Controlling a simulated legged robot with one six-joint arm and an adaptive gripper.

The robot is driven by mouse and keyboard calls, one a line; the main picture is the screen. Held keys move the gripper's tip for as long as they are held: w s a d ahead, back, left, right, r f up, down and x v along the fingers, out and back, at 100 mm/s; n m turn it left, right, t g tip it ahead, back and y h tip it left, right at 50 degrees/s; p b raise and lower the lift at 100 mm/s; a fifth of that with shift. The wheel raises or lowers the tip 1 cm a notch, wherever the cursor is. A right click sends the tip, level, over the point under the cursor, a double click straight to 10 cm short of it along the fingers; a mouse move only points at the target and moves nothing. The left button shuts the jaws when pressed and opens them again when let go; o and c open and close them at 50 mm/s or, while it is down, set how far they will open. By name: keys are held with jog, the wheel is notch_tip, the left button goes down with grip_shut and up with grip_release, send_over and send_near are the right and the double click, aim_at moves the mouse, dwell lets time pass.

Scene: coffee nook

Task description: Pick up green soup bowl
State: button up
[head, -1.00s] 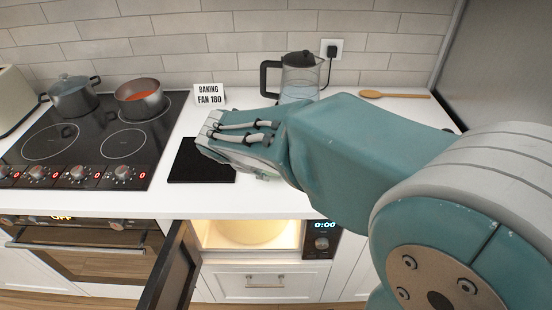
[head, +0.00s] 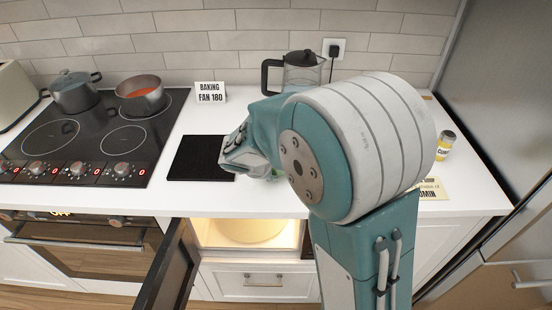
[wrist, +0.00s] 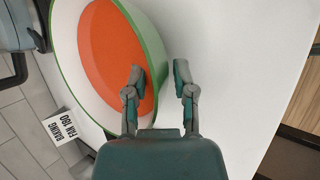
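The green soup bowl (wrist: 151,38) fills the upper left of the wrist view. It has a green outside, a white inside and orange soup. My gripper (wrist: 158,78) is open at the bowl's near wall, with the left finger over the soup side and the right finger over the outer side. I cannot tell whether either finger touches the bowl. In the head view my arm hides nearly all of the bowl, and my gripper's fingertips cannot be made out.
An open, lit microwave (head: 291,236) sits under the counter, its dark door (head: 170,268) swung out. A black mat (head: 196,160) lies left of my gripper. A kettle (head: 303,72) and a "BAKING FAN 180" card (head: 210,93) stand behind. A yellow-labelled jar (head: 445,147) stands right.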

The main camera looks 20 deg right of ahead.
jog(key=shift+w+d+f, duration=0.15)
jog(key=shift+w+f, duration=0.05)
jog(key=shift+f, duration=0.25)
grip_shut()
jog(key=shift+r, duration=0.1)
jog(key=shift+r, duration=0.1)
